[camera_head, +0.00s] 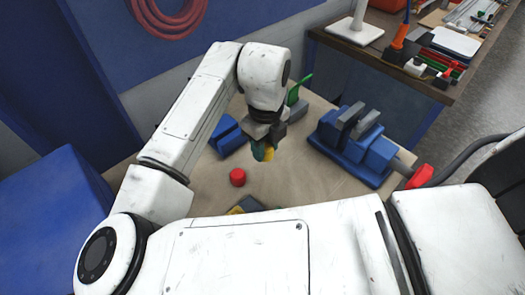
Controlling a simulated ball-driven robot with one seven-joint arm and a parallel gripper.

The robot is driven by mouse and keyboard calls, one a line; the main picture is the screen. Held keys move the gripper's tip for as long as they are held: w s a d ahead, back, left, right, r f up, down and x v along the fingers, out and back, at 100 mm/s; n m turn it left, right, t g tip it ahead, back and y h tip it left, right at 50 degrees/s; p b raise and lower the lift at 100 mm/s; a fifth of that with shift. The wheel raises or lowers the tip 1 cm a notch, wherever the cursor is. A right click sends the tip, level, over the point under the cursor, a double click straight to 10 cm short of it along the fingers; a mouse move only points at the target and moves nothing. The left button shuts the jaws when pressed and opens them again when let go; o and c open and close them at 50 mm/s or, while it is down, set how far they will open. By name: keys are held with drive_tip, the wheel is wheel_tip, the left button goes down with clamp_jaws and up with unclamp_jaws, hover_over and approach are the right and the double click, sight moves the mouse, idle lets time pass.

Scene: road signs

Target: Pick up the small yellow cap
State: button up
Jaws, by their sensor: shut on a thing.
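My gripper (263,152) is at the end of my white arm, above the middle of the tan table (210,190). Its dark jaws are partly hidden behind the wrist. A small yellow piece (268,155), which looks like the yellow cap, shows between the fingertips, next to a teal part at the jaws. The gripper is shut on it. I cannot tell from this view how high the cap is above the table.
A red cylinder (237,177) stands on the table left of the gripper. A blue vise (352,145) is at the right, a blue block (228,136) at the left, and a green item (293,93) behind. A grey and yellow object (246,205) is partly hidden by my arm.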

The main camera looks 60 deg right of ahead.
drive_tip(key=s+a+r+b, duration=0.2)
drive_tip(key=s+a+r, duration=0.4)
drive_tip(key=s+a, duration=0.1)
drive_tip(key=shift+s+a+r, duration=0.25)
drive_tip(key=shift+s+a, duration=0.15)
drive_tip(key=shift+a, duration=0.1)
drive_tip(key=shift+d, duration=0.1)
idle(0.4)
